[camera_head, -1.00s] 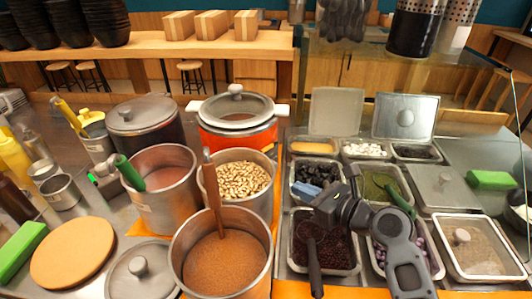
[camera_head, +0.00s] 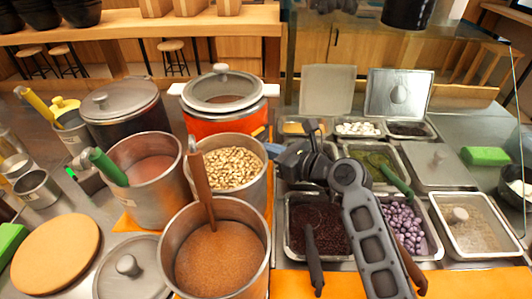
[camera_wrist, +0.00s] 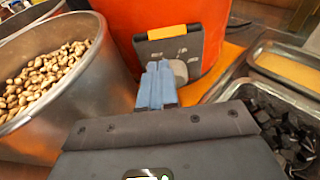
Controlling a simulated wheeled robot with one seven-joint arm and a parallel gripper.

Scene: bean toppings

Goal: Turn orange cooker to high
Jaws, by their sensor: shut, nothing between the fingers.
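The orange cooker (camera_head: 228,124) stands behind the pot of beans, with its grey lid on top. In the wrist view its orange body (camera_wrist: 112,28) fills the upper middle, with a dark control panel (camera_wrist: 150,47) on it. A grey rounded knob (camera_wrist: 180,70) sits at the panel's lower part, just right of my fingertips. My gripper (camera_head: 270,148) is right of the bean pot and in front of the cooker. Its blue fingers (camera_wrist: 158,72) are shut, empty, and partly cover the panel. I cannot tell whether they touch the knob.
The bean pot (camera_head: 262,196) is close left of my gripper. Topping trays, including a dark-bean tray (camera_head: 333,237) and a purple-topping tray (camera_head: 432,238), lie to the right under my arm. A brown-filled pot (camera_head: 170,240) stands in front. A narrow gap separates pots from trays.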

